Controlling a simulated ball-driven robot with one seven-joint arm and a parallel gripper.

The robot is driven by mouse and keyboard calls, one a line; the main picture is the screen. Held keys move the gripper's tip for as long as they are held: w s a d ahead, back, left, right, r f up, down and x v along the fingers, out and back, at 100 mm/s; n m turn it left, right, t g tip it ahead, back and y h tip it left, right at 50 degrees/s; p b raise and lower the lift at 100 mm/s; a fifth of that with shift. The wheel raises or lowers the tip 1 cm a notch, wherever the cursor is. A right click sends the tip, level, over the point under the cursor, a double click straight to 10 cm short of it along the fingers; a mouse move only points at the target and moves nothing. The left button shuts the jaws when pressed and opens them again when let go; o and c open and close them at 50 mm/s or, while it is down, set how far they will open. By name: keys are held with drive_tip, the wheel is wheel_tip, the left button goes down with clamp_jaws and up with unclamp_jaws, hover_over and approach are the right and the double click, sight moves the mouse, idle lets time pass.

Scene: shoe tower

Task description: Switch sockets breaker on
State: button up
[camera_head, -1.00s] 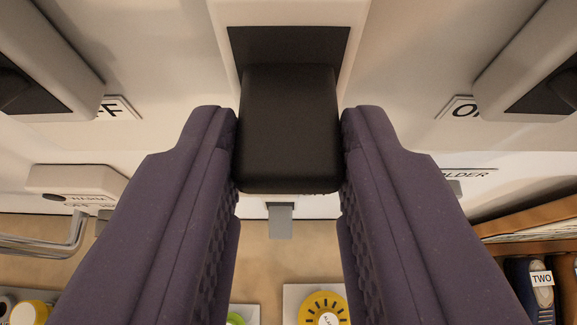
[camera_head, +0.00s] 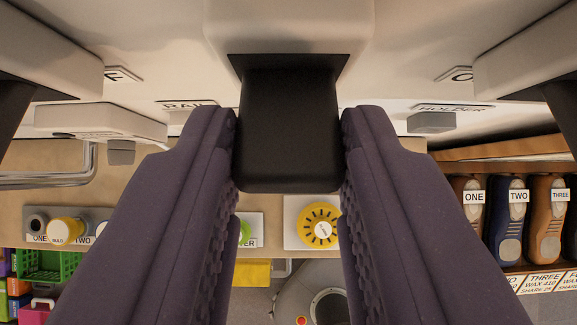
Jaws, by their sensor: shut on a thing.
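A black breaker lever (camera_head: 289,130) sticks out of a dark slot in a cream breaker housing (camera_head: 289,25) at the top middle. My gripper (camera_head: 289,150) is shut on this lever, with one purple finger pressed to each side. Similar cream housings stand to the left (camera_head: 45,45) and right (camera_head: 530,45), each with a dark lever partly in view. Small labels beside them are cut off and cannot be read fully. No label reading "sockets" is visible.
Below are a rail label (camera_head: 187,106), a holder label (camera_head: 450,108), a yellow dial (camera_head: 320,223), and labelled shoes (camera_head: 508,220) in a rack at right. A green crate (camera_head: 48,264) is at lower left. A metal bar (camera_head: 50,180) juts out at left.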

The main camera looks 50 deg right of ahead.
drive_tip(key=o, duration=1.1)
drive_tip(key=shift+c, duration=0.2)
drive_tip(key=p+v, duration=0.1)
drive_tip(key=v, duration=0.6)
drive_tip(key=shift+a+r, duration=0.2)
drive_tip(key=shift+r, duration=0.1)
drive_tip(key=shift+s, duration=0.15)
